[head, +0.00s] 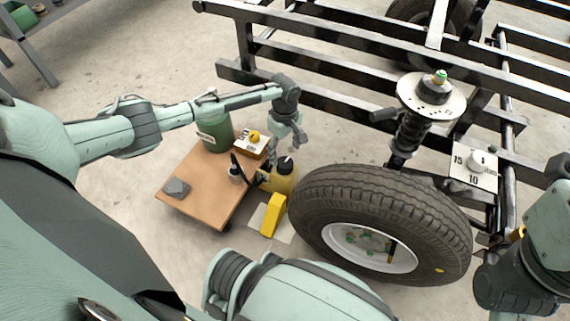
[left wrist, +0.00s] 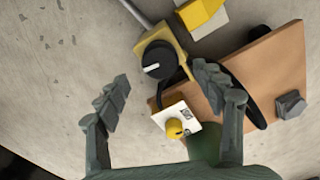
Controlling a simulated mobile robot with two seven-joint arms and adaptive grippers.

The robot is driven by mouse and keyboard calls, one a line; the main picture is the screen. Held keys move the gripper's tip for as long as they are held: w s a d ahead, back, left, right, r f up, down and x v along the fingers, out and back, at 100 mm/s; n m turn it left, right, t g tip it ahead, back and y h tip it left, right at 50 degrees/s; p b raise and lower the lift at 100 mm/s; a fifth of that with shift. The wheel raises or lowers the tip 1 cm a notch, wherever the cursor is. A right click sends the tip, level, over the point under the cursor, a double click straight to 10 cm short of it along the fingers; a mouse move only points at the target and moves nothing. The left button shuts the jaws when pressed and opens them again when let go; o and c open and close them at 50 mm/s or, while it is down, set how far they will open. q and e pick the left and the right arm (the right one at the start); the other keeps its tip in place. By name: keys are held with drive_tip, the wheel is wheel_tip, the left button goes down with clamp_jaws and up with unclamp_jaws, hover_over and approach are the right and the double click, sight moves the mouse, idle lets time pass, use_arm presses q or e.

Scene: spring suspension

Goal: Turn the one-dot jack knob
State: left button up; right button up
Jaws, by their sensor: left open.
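A yellow jack (head: 284,183) with a round black knob (head: 285,165) on top stands left of the tyre. The knob bears a white pointer mark; I cannot make out any dots. My left gripper (head: 284,148) is open and points down just above the knob. In the left wrist view the black knob (left wrist: 157,62) and yellow jack body (left wrist: 162,38) lie beyond the open fingers (left wrist: 163,87), apart from them. A yellow knob (head: 255,136) on a white-topped box stands behind the jack; it also shows in the left wrist view (left wrist: 175,129). My right gripper is not in view.
A brown cart top (head: 192,180) carries a green canister (head: 214,127) and a grey block (head: 177,188). The tyre (head: 380,190) stands close right of the jack. A strut (head: 412,125), a black frame (head: 340,48) and a numbered dial plate (head: 474,172) are to the right.

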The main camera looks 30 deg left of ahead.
sight(285, 162)
use_arm(q)
wheel_tip(285, 162, down, 7)
drive_tip(key=b, duration=0.2)
drive_tip(key=shift+r+b, duration=0.1)
drive_tip(key=shift+b, duration=0.3)
drive_tip(key=c, duration=1.2)
